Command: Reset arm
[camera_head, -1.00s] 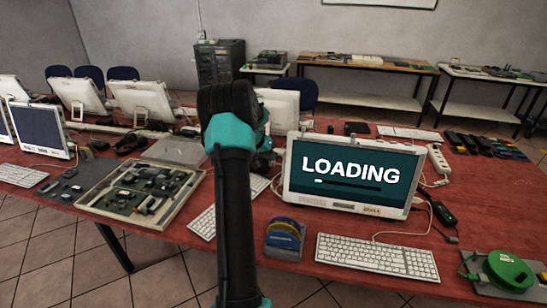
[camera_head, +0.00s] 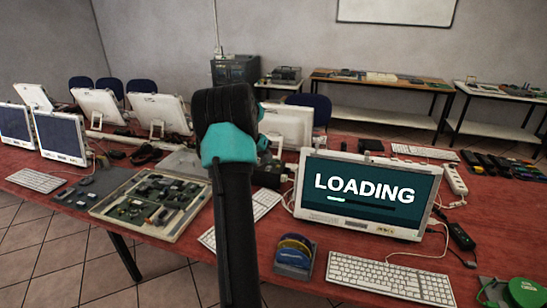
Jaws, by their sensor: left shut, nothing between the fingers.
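My left arm rises from the bottom middle of the camera_head view, dark with a teal band at its bent top. My left gripper (camera_head: 265,147) is at the far side of this arm, mostly hidden behind it, with only a small dark and teal part showing to its right. It is shut with nothing held, above the red table (camera_head: 190,245) and left of the lit monitor. My right gripper is out of view.
A monitor (camera_head: 365,193) reading LOADING stands right of my arm, with a white keyboard (camera_head: 392,278) in front. A disc holder (camera_head: 295,258) stands nearby. A tray of parts (camera_head: 150,204) lies left. A green reel (camera_head: 527,293) is at the lower right.

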